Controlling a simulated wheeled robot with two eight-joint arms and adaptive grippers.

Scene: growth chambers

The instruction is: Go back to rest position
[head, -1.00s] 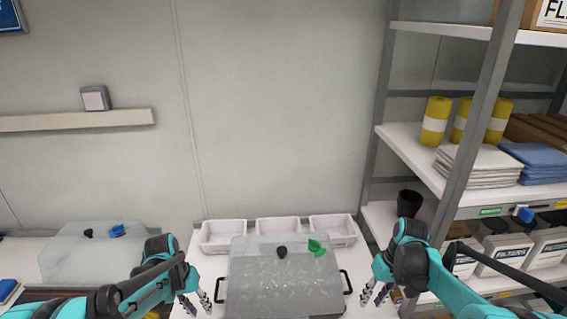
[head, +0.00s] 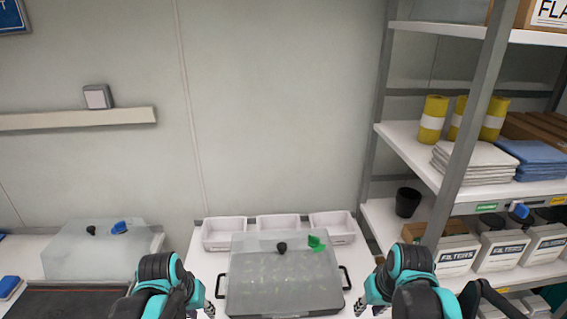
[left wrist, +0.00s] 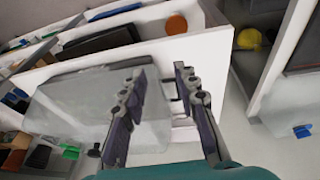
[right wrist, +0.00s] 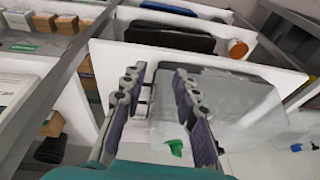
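My left gripper (head: 205,304) is at the bottom of the head view, just left of the translucent lidded chamber (head: 284,293). In the left wrist view its two fingers (left wrist: 158,78) are apart with nothing between them. My right gripper (head: 364,306) is just right of the chamber in the head view. In the right wrist view its fingers (right wrist: 158,78) are also apart and empty. The chamber has a black knob (head: 282,247), a green tag (head: 316,242) and a dark handle on each side. Both grippers appear clear of the handles.
Several white bins (head: 278,228) stand in a row behind the chamber. A second translucent chamber (head: 95,255) with a blue tag is at left. A metal shelf (head: 415,150) holds yellow rolls, folded cloths and filter boxes at right. A black cup (head: 408,202) stands on its lower level.

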